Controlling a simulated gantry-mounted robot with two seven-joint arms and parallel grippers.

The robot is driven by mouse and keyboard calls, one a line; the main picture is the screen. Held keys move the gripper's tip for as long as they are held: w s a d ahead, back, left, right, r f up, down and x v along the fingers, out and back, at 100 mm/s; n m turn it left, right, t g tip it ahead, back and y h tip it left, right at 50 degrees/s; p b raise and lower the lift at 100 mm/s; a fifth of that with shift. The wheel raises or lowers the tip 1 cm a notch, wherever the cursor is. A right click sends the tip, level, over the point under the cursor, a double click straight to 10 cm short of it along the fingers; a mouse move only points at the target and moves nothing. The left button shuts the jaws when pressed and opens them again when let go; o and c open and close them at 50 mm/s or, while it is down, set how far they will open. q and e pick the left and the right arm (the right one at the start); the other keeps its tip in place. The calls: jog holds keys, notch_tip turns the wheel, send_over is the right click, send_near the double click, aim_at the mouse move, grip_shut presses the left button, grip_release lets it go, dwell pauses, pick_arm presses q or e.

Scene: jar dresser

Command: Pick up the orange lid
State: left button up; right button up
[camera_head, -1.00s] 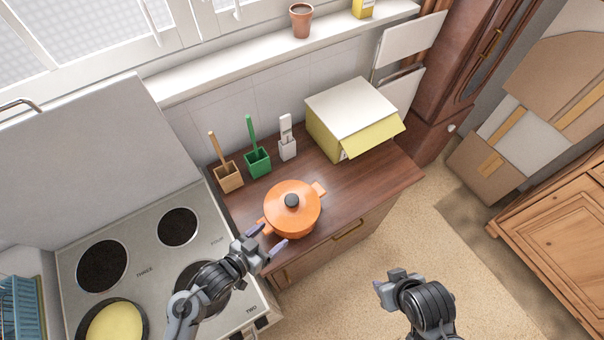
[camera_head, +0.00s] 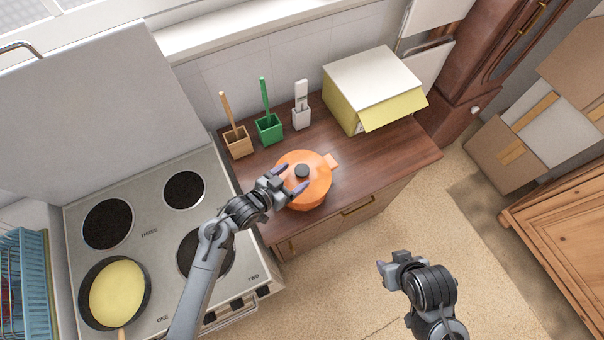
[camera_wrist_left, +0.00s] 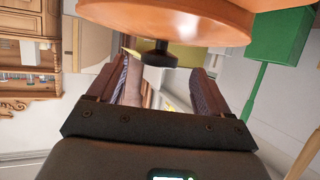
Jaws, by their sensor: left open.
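The orange lid (camera_head: 315,183) sits on an orange pot (camera_head: 309,206) on the wooden counter. Its black knob (camera_head: 302,171) stands up at the centre. My left gripper (camera_head: 291,178) is open, with its fingers over the left part of the lid, pointing toward the knob. In the left wrist view the lid (camera_wrist_left: 170,18) is at the top, and the knob (camera_wrist_left: 157,56) shows between the open fingers, near their tips. I cannot tell whether they touch it. My right gripper (camera_head: 389,264) is over the floor, away from the pot; its fingers are unclear.
Utensil holders in wood (camera_head: 238,146), green (camera_head: 269,130) and white (camera_head: 301,118) stand behind the pot. A yellow bread box (camera_head: 372,85) is at the back right. The stove (camera_head: 150,258) at left carries a frying pan (camera_head: 83,309). Counter right of the pot is clear.

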aim_at(298, 174)
pick_arm(q)
jog(key=shift+x, duration=2.25)
jog(key=shift+s, duration=0.1)
jog(key=c, duration=1.1)
